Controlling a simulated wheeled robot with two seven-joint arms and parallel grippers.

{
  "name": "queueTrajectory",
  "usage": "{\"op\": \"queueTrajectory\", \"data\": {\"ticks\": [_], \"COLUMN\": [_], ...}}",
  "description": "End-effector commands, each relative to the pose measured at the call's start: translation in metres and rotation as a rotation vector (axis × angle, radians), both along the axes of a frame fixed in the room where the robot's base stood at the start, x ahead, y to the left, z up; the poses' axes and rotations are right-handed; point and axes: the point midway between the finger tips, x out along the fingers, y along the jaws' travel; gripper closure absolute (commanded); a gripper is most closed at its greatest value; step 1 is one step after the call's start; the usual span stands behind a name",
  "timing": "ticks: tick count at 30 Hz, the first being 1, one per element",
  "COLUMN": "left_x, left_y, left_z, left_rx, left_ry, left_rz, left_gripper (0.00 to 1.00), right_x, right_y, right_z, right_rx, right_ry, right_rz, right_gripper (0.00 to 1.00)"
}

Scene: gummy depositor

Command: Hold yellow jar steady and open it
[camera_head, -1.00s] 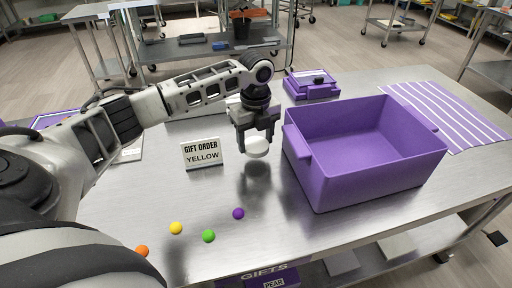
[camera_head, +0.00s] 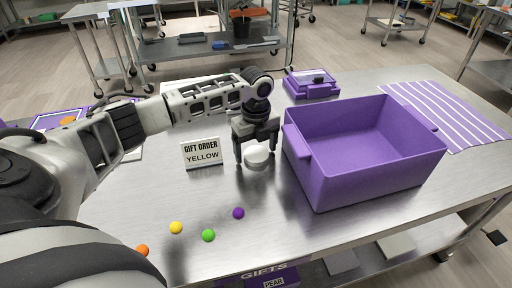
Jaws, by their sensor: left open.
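A white, round, lid-like piece (camera_head: 257,157) sits on the steel table just left of the purple bin. My left gripper (camera_head: 257,150) is open directly over it, with its fingers pointing down on either side of the piece. I cannot tell whether the fingers touch it. No yellow jar can be made out. My left arm covers much of the table's left side. My right gripper is out of view.
An empty purple bin (camera_head: 318,178) stands right of the gripper. A "GIFT ORDER YELLOW" sign (camera_head: 201,154) stands left of it. Several small coloured balls, including a yellow one (camera_head: 176,228), lie in front. A purple device (camera_head: 311,84) stands behind.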

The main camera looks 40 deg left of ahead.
Motion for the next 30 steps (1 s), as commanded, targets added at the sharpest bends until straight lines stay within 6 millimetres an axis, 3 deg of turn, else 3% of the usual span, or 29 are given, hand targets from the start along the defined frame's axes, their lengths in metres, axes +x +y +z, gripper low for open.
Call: {"op": "queueTrajectory", "data": {"ticks": [5, 15, 19, 24, 30], "left_x": [0.001, 0.001, 0.001, 0.000, 0.000], "left_y": [0.000, 0.000, 0.000, 0.000, 0.000], "left_z": [0.017, 0.088, 0.109, 0.121, 0.123], "left_rx": [-0.001, -0.001, 0.000, -0.001, -0.001], "left_ry": [-0.004, -0.004, -0.003, 0.000, 0.000], "left_rz": [0.000, 0.000, 0.000, 0.000, 0.000], "left_gripper": [0.17, 0.17, 0.17, 0.17, 0.17], "right_x": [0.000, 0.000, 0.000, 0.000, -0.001], "right_y": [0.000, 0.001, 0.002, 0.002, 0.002], "right_z": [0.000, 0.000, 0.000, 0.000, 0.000], "right_rx": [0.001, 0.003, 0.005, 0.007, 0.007], "right_ry": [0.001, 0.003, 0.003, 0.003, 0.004], "right_rz": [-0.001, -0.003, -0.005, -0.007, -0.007], "right_gripper": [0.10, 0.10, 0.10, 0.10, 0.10]}}
